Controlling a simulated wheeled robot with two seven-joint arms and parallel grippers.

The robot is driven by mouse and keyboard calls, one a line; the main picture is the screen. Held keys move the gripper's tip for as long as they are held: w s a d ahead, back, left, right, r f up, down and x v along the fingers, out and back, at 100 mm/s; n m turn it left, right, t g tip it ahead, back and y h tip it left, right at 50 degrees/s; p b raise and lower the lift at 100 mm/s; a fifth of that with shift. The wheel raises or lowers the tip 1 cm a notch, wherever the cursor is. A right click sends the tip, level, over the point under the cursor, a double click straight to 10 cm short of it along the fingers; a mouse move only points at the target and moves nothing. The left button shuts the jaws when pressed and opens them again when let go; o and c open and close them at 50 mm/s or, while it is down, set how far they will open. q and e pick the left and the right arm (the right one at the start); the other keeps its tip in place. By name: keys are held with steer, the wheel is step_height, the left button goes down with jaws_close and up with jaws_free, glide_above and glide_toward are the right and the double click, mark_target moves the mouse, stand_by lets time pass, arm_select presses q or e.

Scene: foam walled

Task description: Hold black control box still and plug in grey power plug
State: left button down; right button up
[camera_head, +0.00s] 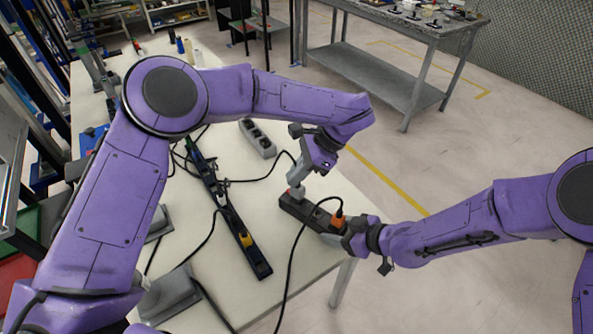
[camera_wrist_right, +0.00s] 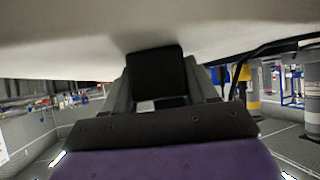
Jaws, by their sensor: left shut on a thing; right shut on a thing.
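The black control box (camera_head: 312,213) lies near the right edge of the white table, with an orange plug (camera_head: 338,219) standing in its right part. My right gripper (camera_head: 352,236) is shut on the right end of the box. In the right wrist view the dark end of the box (camera_wrist_right: 156,75) sits between the fingers of my right gripper (camera_wrist_right: 165,95). My left gripper (camera_head: 297,178) points down over the left end of the box, shut on the grey power plug (camera_head: 296,192). The plug meets the box's top there; whether it is seated cannot be told.
A long black strip (camera_head: 228,220) with a yellow plug lies to the left on the white table (camera_head: 290,262). A grey socket block (camera_head: 257,138) lies further back. Black cables cross the table, one hanging in front of the box. A grey workbench (camera_head: 375,72) stands behind.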

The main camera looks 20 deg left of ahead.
arm_select(q)
steer(key=shift+f, duration=0.65)
steer(key=c, duration=1.2)
jaws_free()
steer(key=v, duration=1.2)
steer(key=shift+w, duration=0.1)
arm_select(e)
steer(key=o, duration=1.1)
steer(key=shift+c, duration=0.2)
